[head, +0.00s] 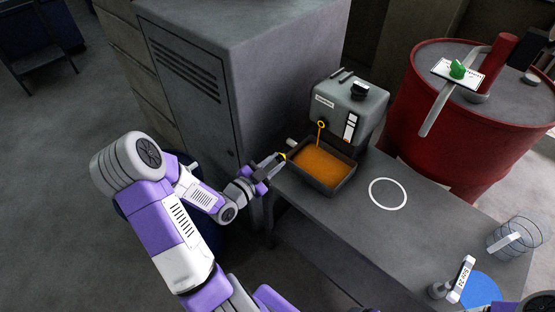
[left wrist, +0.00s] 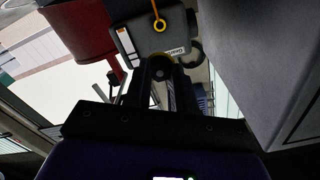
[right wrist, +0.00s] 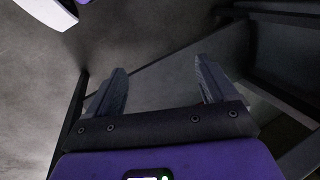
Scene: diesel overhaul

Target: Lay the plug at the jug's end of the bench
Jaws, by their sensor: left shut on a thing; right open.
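My left gripper (head: 274,163) is shut at the left end of the bench, beside the drain pan. A small yellow piece (head: 283,156) shows at its tips; I take it for the plug, though its shape is too small to tell. In the left wrist view the closed fingers (left wrist: 160,70) hide most of what they hold. The clear jug (head: 513,240) stands at the right end of the bench (head: 345,235). My right gripper (right wrist: 162,78) is open and empty in the right wrist view, over the floor and dark frame bars.
A white ring (head: 388,193) marks clear bench top. A red drum (head: 440,140) stands behind.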

